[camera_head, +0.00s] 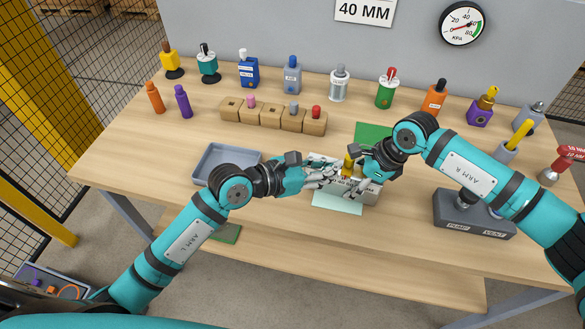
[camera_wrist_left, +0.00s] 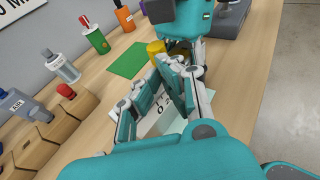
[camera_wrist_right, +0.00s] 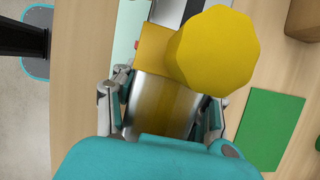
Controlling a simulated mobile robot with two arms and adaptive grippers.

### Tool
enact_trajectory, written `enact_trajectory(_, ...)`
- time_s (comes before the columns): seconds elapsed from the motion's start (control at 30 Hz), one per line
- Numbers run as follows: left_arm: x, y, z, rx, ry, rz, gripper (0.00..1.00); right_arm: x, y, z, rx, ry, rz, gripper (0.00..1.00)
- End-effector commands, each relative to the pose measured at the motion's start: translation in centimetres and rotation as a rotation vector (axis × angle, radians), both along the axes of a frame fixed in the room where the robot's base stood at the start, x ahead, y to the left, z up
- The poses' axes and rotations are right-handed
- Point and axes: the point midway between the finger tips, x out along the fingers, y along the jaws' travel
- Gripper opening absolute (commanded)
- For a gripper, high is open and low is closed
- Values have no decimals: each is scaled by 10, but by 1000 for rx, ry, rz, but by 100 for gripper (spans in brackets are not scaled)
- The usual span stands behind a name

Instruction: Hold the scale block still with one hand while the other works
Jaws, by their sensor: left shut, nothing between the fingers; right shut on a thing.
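The scale block (camera_head: 366,193) is a pale grey bar with dark markings, lying at the table's middle front on a mint sheet (camera_head: 338,204). Its metallic end (camera_wrist_right: 155,105) shows in the right wrist view between the fingers of my right gripper (camera_wrist_right: 160,108), which is shut on it. A yellow piece with a round top (camera_wrist_right: 215,50) stands at the block; it also shows in the head view (camera_head: 348,165). My left gripper (camera_head: 335,178) is shut and empty, its fingertips close to the yellow piece and over the marked face (camera_wrist_left: 152,124). The fingers hide part of the block.
A blue-grey tray (camera_head: 226,151) lies left of my left gripper, and a dark grey pump and vent box (camera_head: 470,222) stands to the right. A green mat (camera_head: 372,134) lies behind the block. Wooden blocks (camera_head: 271,117) and several bottle-like items line the back.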

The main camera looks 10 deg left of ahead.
Motion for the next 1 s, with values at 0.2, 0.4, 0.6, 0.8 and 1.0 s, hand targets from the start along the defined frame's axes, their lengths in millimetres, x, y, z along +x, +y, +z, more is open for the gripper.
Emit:
enact_trajectory(0.2, -31, 37, 6, 7, -2, 0, 0, 0, 0, 0, 0, -1, 0, 5)
enact_trajectory(0.4, -58, 69, 18, 7, 1, 1, 0, 1, -1, 0, -1, 0, -1, 5)
enact_trajectory(0.6, -74, 88, 27, 3, 1, 1, 0, 1, -1, 0, -1, 0, -1, 5)
enact_trajectory(0.8, -75, 92, 29, 32, -62, -11, 0, 1, -1, 0, -1, 0, -1, 5)
enact_trajectory(1.0, -64, 90, 25, 193, -353, -44, 0, 1, -1, 0, -1, 0, -1, 5)
